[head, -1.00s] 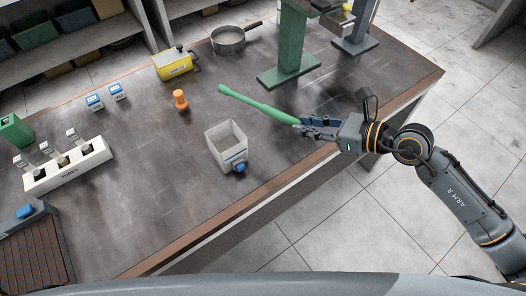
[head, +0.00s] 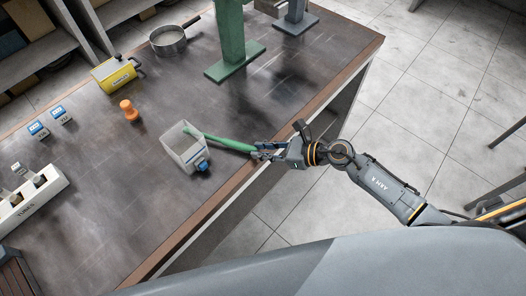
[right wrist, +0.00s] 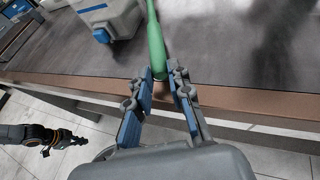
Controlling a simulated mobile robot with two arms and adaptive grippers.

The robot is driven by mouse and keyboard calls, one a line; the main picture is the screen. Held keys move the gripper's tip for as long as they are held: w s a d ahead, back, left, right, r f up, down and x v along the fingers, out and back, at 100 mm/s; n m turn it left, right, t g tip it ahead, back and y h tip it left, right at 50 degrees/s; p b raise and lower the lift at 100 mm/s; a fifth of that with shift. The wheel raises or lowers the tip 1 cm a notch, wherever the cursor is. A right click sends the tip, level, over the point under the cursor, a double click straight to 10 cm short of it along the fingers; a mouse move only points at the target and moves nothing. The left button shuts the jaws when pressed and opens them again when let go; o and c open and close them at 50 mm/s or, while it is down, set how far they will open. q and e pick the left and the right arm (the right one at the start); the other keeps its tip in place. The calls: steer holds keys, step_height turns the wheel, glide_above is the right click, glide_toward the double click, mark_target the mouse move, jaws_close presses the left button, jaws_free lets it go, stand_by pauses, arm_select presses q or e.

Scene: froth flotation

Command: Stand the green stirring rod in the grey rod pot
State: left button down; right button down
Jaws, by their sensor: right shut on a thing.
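The green stirring rod (head: 228,144) is held by its near end in my right gripper (head: 262,151), over the table's front edge. It slants, nearly lying flat. In the right wrist view the rod (right wrist: 156,45) runs up from between the jaws (right wrist: 160,78). A pale grey, square, open container (head: 184,158) with a blue knob stands on the table, probably the rod pot. The rod's far end overlaps its back right rim in the head view; I cannot tell whether they touch. The container (right wrist: 112,17) also shows left of the rod. My left gripper (right wrist: 62,138) seems small in the right wrist view.
An orange piece (head: 130,111), a yellow box (head: 115,76), a round pan (head: 168,40) and a green stand (head: 232,65) are farther back. A white rack (head: 32,206) is at the left. The table right of the container is mostly clear.

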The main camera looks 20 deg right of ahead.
steer(key=shift+f, duration=0.45)
arm_select(q)
steer(key=shift+d, duration=0.4)
arm_select(e)
steer(key=shift+f, duration=0.15)
steer(key=c, duration=1.2)
jaws_free()
arm_select(q)
steer(key=shift+a+f, duration=0.1)
steer(key=shift+f, duration=0.1)
steer(key=shift+a, duration=0.1)
